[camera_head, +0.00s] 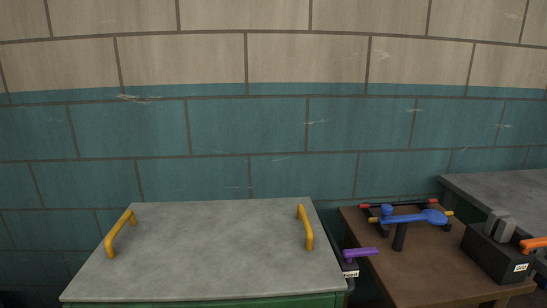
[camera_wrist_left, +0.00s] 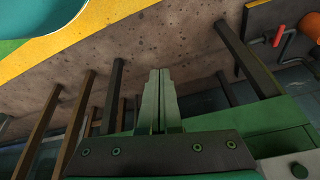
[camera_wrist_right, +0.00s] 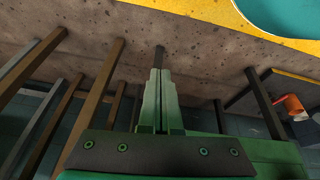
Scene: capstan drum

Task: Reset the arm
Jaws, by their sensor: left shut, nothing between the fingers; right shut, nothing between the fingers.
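My left gripper (camera_wrist_left: 160,73) is shut and empty, its two green fingers together in the left wrist view. My right gripper (camera_wrist_right: 160,73) is shut and empty in the right wrist view. Both are over the speckled floor near dark legs, and neither shows in the head view. In the head view, a blue lever-like arm (camera_head: 413,216) lies across a dark stand on the brown table (camera_head: 435,282) at the right. A purple handle (camera_head: 360,252) is at that table's left edge, beside a small labelled part that I cannot read clearly.
A grey-topped green cabinet (camera_head: 210,250) with two yellow handles (camera_head: 305,227) stands in front, its top clear. A black box (camera_head: 494,254) with an orange handle (camera_head: 535,243) is at the right. A grey table (camera_head: 510,190) stands behind. Dark posts (camera_wrist_left: 116,92) rise near my left gripper.

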